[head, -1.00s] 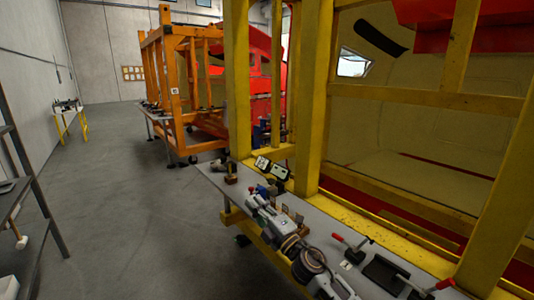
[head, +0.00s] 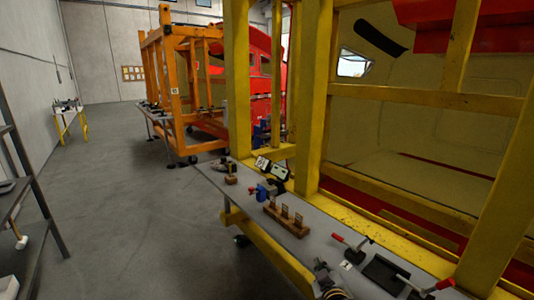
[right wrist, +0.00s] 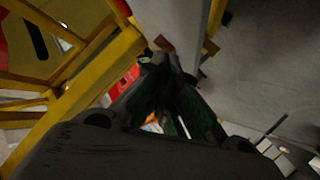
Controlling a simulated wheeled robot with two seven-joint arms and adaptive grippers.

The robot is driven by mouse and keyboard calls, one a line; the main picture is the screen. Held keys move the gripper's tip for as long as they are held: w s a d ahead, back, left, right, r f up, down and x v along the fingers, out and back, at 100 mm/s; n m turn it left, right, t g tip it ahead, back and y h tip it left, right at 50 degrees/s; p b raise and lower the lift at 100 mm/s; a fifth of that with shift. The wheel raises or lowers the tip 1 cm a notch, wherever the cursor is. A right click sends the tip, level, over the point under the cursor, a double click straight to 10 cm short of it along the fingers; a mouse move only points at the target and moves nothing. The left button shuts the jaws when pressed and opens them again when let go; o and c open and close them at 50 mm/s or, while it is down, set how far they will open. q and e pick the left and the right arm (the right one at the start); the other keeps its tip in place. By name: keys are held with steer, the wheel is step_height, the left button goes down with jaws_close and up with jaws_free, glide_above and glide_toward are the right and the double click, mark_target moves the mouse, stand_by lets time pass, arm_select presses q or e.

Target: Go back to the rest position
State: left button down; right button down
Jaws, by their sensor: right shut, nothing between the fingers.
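My right gripper (head: 322,268) shows at the bottom edge of the head view, over the near part of the grey bench (head: 327,226). Only its finger end is in the picture; the rest of the arm is cut off. In the right wrist view the gripper (right wrist: 162,62) points ahead with its dark fingers together and nothing held between them. My left gripper is in neither view now.
On the bench stand a wooden block with upright pieces (head: 287,220), a blue vise (head: 265,192), a red-handled clamp (head: 352,248) and a black tray (head: 386,272). A yellow frame (head: 315,100) rises behind.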

steer(key=s+d+f+m+g, duration=0.25)
steer(key=s+f+g, duration=0.3)
steer(key=s, duration=0.75)
steer(key=s+d+f+m+g, duration=0.25)
steer(key=s+f+g, duration=0.35)
steer(key=s, duration=0.6)
steer(key=s+f+n, duration=0.1)
steer(key=s+f, duration=0.2)
steer(key=f, duration=3.2)
steer(key=s+d+f+g, duration=0.1)
steer(key=s+d+f, duration=0.1)
steer(key=s+f, duration=0.7)
steer(key=s+d+f, duration=0.2)
steer(key=s+f, duration=0.8)
steer(key=s, duration=0.3)
steer(key=shift+d+g, duration=0.35)
steer(key=shift+d, duration=0.05)
steer(key=shift+s, duration=0.1)
